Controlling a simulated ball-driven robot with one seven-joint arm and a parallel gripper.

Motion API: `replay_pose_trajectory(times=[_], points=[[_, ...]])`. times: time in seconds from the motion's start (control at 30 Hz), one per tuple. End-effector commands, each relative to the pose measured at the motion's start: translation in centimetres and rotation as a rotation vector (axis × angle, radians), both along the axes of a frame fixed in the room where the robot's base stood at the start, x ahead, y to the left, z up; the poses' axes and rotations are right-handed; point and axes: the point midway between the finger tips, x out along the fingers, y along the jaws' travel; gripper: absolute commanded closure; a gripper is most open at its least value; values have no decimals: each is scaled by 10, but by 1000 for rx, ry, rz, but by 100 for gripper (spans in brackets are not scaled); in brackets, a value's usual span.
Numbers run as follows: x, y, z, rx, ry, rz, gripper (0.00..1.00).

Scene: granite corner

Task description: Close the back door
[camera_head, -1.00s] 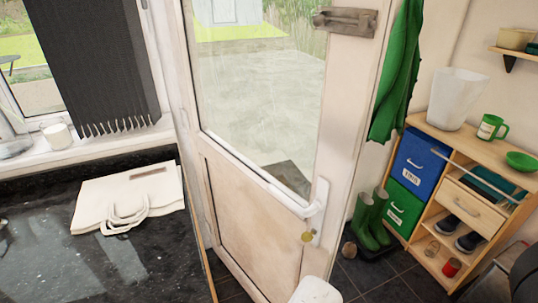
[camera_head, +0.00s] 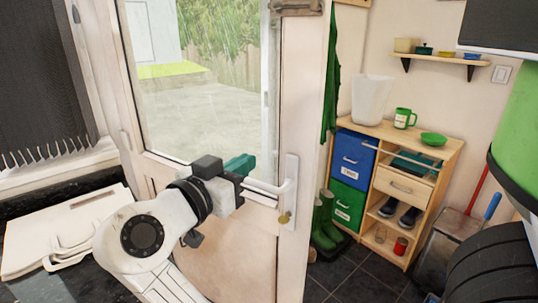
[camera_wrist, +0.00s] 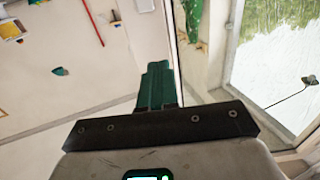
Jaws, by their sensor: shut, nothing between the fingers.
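The back door (camera_head: 300,80) is white with a tall glass pane and a lower panel. It seems to stand swung into the room, its handle-side edge partly covering the coat and boots beyond. Its white lever handle (camera_head: 287,188) is on the right side, with a brass-coloured knob or key below. My gripper (camera_head: 246,164), with teal fingers, is shut and empty in front of the door, just left of the handle. I cannot tell whether it touches the door. In the wrist view my gripper (camera_wrist: 156,72) shows its fingers together, with no handle between them.
A dark counter with a white bag (camera_head: 65,235) lies at left. Beyond the door are a green coat (camera_head: 332,70), green boots (camera_head: 325,220) and a wooden shelf unit (camera_head: 440,165) with a white bin (camera_head: 372,98). Dark floor tiles (camera_head: 355,275) are clear in front of it.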

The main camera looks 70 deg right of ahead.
Motion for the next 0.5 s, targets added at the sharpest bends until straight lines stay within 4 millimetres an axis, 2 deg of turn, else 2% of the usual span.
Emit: replay_pose_trajectory(times=[0.17,0.5], points=[[-6,-18,2,-2,0,-7,100],[-22,-82,2,0,1,-7,100]])
